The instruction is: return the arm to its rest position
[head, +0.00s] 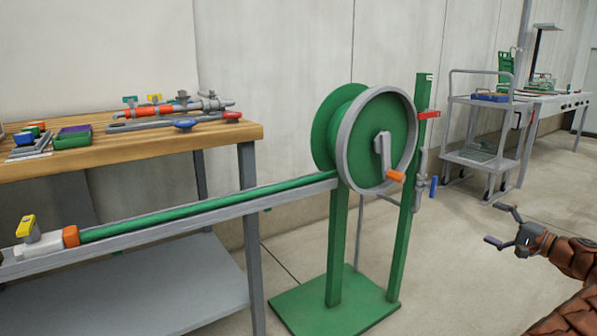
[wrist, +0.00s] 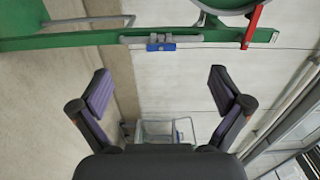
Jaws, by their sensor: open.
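My gripper (head: 502,228) is at the right of the head view, at the end of my brown-sleeved arm. Its two fingers are spread apart with nothing between them. In the wrist view my gripper (wrist: 163,92) also shows open, its dark pads wide apart. It touches nothing that I can see. The green hose reel (head: 400,130) with its grey rim and orange-handled crank stands to the left of my gripper, apart from it. Most of my arm is outside the head view.
A workbench (head: 225,140) with valves and tools stands at left. A grey rail (head: 200,222) with a green hose and yellow-handled valve (head: 38,238) runs to the reel. A grey cart (head: 480,158) stands behind my gripper. The floor (head: 440,290) between reel and arm is clear.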

